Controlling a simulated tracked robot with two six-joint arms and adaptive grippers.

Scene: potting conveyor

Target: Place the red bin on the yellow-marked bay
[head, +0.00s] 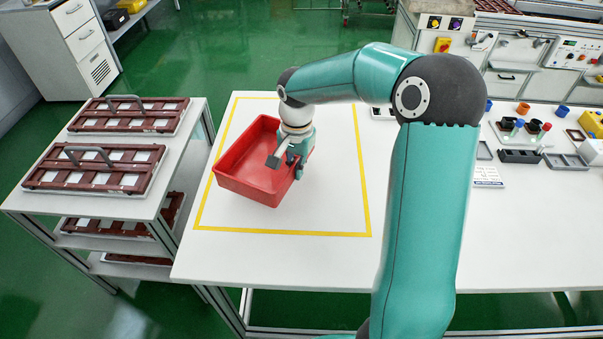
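The red bin (240,187) is an open, empty-looking tray on the white table. It sits turned at an angle inside the yellow-marked bay (285,233), toward its left side. The bin's left corner reaches the left yellow line. My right gripper (285,165) is at the bin's right wall, with one dark finger pad over the inside and the other finger near the rim. The fingers look spread apart; contact with the wall cannot be made out. My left gripper is not in view.
A white rack (185,165) with brown-framed trays (98,168) stands close at the left. Small parts and a black block (520,156) lie on the table's right side. The bay's front and right areas are clear. A bench with equipment stands behind.

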